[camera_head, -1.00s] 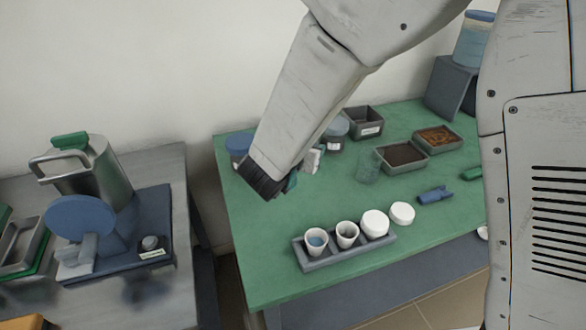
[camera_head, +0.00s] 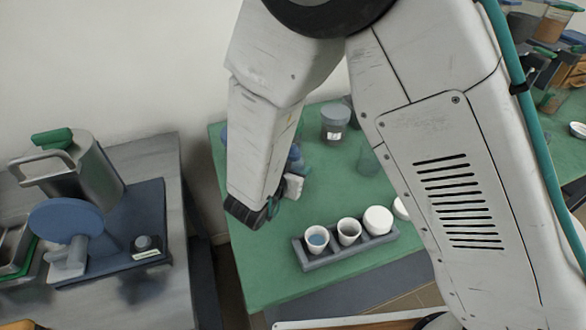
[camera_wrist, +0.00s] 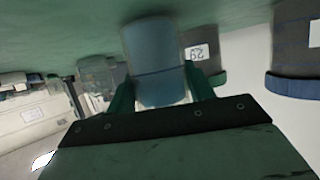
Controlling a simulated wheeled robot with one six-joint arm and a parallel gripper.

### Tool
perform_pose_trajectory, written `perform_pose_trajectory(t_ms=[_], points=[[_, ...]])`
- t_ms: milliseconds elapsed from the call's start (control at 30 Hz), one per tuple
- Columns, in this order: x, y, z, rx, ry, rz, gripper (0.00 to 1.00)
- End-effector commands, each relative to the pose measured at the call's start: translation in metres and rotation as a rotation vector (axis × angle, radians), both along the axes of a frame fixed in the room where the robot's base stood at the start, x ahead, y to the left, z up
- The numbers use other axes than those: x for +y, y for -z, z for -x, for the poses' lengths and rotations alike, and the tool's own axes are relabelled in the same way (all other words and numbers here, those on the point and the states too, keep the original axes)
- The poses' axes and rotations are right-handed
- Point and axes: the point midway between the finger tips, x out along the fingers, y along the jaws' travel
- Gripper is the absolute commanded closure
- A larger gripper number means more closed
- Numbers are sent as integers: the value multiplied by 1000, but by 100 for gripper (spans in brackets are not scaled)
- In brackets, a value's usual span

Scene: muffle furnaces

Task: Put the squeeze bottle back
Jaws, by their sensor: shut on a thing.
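In the wrist view, a translucent blue cylindrical body, which I take to be the squeeze bottle (camera_wrist: 156,65), sits between the two green fingers of my gripper (camera_wrist: 160,90). The fingers press on its sides. The green bench top shows beyond it at the top of this view; I cannot tell whether the bottle touches it. In the head view my gripper (camera_head: 270,208) points down over the left part of the green bench (camera_head: 255,270), left of and behind the cup rack. The bottle is mostly hidden there by the wrist.
A grey rack (camera_head: 308,262) with white cups stands at the bench's front. A grey-lidded jar (camera_head: 335,122) stands behind. In the wrist view, a jar labelled 29 (camera_wrist: 205,68) and a blue-lidded jar (camera_wrist: 297,60) are near the bottle. A steel table (camera_head: 172,165) stands left, across a gap.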

Motion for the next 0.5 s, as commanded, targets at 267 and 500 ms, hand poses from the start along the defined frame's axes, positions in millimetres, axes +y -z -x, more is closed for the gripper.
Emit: perform_pose_trajectory(t_ms=[267, 500], points=[[0, 1, 0, -2, -1, -1, 99], [0, 4, 0, 0, 0, -1, 26]])
